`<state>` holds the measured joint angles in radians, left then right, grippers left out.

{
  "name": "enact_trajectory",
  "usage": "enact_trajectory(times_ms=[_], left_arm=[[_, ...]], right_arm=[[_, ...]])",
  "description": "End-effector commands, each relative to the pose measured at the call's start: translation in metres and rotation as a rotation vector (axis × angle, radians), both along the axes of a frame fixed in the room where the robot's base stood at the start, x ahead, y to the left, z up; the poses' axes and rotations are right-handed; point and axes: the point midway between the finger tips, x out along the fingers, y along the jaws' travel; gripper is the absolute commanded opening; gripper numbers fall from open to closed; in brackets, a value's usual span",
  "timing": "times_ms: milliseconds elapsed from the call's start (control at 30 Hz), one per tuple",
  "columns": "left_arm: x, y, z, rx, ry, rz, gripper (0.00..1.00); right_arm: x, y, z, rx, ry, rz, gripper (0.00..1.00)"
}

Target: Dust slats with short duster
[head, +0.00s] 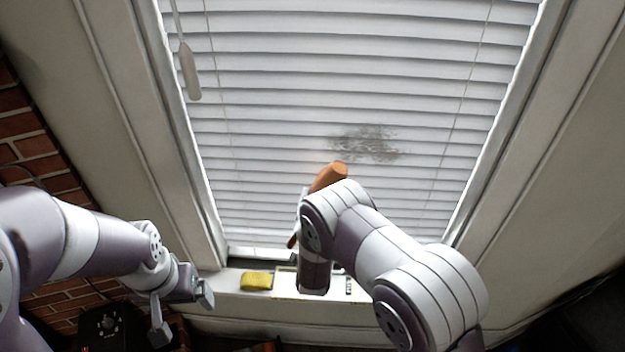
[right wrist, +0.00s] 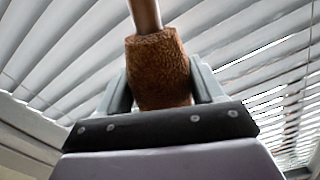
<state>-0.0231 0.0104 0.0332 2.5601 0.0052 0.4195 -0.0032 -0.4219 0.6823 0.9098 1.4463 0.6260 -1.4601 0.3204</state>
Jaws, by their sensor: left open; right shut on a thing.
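The white slats (head: 300,100) of a window blind fill the middle of the head view. A grey-brown dust patch (head: 365,143) lies on the slats right of centre. My right gripper (right wrist: 163,85) is shut on the short duster's rough brown part (right wrist: 158,68), with a smooth rod rising from it. In the head view, an orange-brown end of the duster (head: 329,176) shows just below and left of the dust. My forearm hides the rest of that gripper there. My left gripper (head: 182,312) is open and empty at lower left, away from the blind.
A yellow sponge (head: 256,281) lies on the window sill, beside a white flat item (head: 287,287) partly hidden by my right arm. A pale wand (head: 189,72) hangs at the blind's upper left. Window frames close in both sides; a brick wall (head: 30,150) stands left.

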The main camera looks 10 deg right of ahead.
Motion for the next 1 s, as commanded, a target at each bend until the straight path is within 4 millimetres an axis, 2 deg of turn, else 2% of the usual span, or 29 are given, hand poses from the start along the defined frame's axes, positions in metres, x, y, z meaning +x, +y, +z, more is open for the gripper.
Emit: enact_trajectory(times_ms=[33, 100, 600, 1000], left_arm=[[0.0, 0.0, 0.005, 0.0, 0.001, 0.0, 0.93], [0.0, 0.0, 0.004, 0.0, 0.001, 0.0, 0.93], [0.0, 0.0, -0.008, 0.0, 0.0, 0.0, 0.93], [0.0, 0.0, -0.008, 0.0, 0.0, 0.0, 0.93]], right_arm=[[-0.001, 0.001, 0.009, -0.003, -0.013, -0.001, 0.3], [0.002, 0.001, 0.012, -0.006, -0.027, -0.004, 0.3], [0.054, -0.01, 0.011, -0.005, -0.029, -0.005, 0.3], [0.058, -0.01, 0.012, -0.007, -0.027, -0.004, 0.3]])
